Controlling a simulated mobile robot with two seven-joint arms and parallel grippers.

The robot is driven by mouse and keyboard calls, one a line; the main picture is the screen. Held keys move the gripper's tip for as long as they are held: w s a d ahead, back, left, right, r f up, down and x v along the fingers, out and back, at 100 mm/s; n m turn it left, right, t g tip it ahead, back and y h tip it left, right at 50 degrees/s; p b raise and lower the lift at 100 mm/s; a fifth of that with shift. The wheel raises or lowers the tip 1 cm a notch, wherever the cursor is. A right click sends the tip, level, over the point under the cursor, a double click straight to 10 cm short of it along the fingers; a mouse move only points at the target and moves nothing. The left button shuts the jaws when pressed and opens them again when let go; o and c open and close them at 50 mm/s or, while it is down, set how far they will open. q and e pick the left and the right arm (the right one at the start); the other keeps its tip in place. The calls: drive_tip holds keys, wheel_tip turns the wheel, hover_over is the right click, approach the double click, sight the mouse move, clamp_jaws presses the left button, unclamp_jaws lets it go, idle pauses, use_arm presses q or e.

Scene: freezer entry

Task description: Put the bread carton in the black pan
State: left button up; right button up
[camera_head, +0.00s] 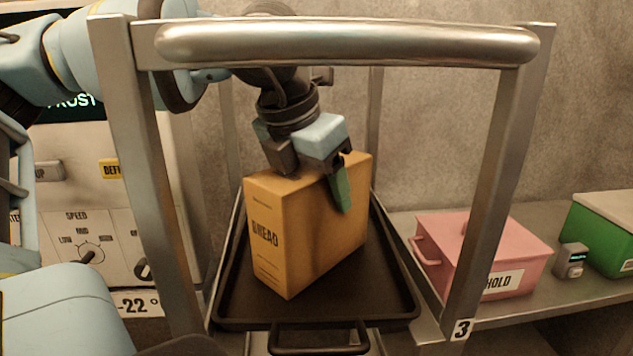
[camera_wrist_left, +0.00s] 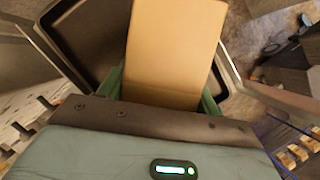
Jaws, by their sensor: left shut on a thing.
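The bread carton (camera_head: 306,228) is an orange-brown box marked BREAD, upright and slightly turned, within the outline of the black pan (camera_head: 240,312). I cannot tell for sure whether its base touches the pan floor. My left gripper (camera_head: 318,182) reaches down from above and is shut on the carton's upper part, with a green finger on its right side. In the left wrist view the carton (camera_wrist_left: 176,50) sits between the green fingers (camera_wrist_left: 165,88), with the pan (camera_wrist_left: 85,40) beyond it. My right gripper is not in view.
A metal rack frame with a thick top bar (camera_head: 345,45) surrounds the pan. A pink box (camera_head: 480,250) marked HOLD, a small grey device (camera_head: 571,260) and a green box (camera_head: 603,235) stand on the shelf at right. A control panel (camera_head: 85,235) is at left.

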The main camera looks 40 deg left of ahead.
use_arm(q)
drive_tip(key=shift+f, duration=0.1)
drive_tip(key=o, duration=1.6)
drive_tip(key=v, duration=1.2)
drive_tip(key=shift+s, duration=0.1)
